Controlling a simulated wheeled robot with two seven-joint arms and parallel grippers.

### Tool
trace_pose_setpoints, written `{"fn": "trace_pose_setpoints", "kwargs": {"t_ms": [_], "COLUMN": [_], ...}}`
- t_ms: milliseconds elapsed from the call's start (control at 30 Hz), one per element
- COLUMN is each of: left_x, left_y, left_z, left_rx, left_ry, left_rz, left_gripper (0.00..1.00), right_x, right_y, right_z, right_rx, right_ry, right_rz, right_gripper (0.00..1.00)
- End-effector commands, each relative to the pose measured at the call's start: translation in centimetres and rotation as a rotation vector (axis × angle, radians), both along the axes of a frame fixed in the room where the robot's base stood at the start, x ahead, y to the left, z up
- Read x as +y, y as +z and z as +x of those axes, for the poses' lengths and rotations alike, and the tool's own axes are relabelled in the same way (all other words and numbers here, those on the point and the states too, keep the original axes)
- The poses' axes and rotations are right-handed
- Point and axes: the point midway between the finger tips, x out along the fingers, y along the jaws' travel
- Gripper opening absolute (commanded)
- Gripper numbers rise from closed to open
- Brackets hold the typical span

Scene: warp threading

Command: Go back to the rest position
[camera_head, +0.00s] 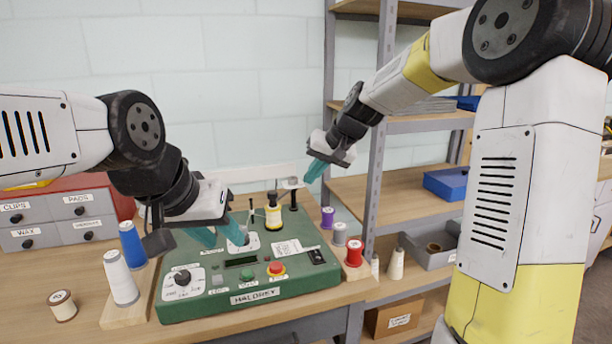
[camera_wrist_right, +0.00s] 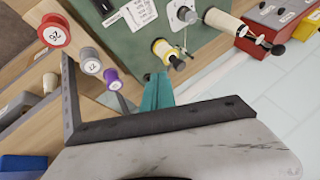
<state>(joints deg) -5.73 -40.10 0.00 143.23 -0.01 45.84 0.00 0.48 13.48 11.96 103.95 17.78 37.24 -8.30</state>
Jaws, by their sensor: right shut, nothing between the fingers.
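My left gripper (camera_head: 222,236) is over the left rear part of the green machine (camera_head: 190,308), with teal fingers that look spread apart. Whether anything is between them is hard to see. My right gripper (camera_head: 316,170) is raised in the air behind the right rear side of the machine, its teal fingers together and empty. In the right wrist view its closed fingers (camera_wrist_right: 157,92) show above the rear edge of the machine. A spool with yellow ends (camera_head: 273,212) stands upright at the back of the machine, between the two grippers; it also shows in the right wrist view (camera_wrist_right: 165,52).
Purple, grey and red spools (camera_head: 353,253) stand right of the machine. Blue and white cones (camera_head: 121,280) stand on its left, near a small loose spool (camera_head: 62,305). Labelled drawers (camera_head: 60,222) are at the back left. A metal shelf unit (camera_head: 375,150) rises behind my right arm.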

Motion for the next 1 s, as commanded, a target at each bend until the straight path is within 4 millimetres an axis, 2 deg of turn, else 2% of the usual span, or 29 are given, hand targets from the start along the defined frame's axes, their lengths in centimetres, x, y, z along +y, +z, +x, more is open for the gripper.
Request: {"fn": "trace_pose_setpoints", "kwargs": {"t_ms": [167, 300, 500, 600, 700, 800, 1000], "left_x": [0.0, 0.0, 0.0, 0.0, 0.0, 0.0, 0.0], "left_y": [0.0, 0.0, 0.0, 0.0, 0.0, 0.0, 0.0], "left_z": [0.0, 0.0, 0.0, 0.0, 0.0, 0.0, 0.0], "left_rx": [0.0, 0.0, 0.0, 0.0, 0.0, 0.0, 0.0], "left_ry": [0.0, 0.0, 0.0, 0.0, 0.0, 0.0, 0.0], "left_rz": [0.0, 0.0, 0.0, 0.0, 0.0, 0.0, 0.0], "left_gripper": [0.36, 0.36, 0.36, 0.36, 0.36, 0.36, 0.36], "right_x": [-3.1, -6.2, -10.1, -11.5, -12.4, -12.9, -13.1], "right_y": [3.0, 4.4, 4.2, 3.4, 2.5, 1.9, 1.6], "right_z": [-6.3, -12.8, -21.7, -25.2, -27.6, -29.0, -29.6], "right_rx": [-0.035, -0.058, -0.084, -0.093, -0.099, -0.101, -0.101], "right_ry": [-0.011, -0.033, -0.073, -0.091, -0.103, -0.109, -0.112], "right_rz": [-0.078, -0.144, -0.21, -0.228, -0.24, -0.245, -0.248], "right_gripper": [0.0, 0.0, 0.0, 0.0, 0.0, 0.0, 0.0]}}
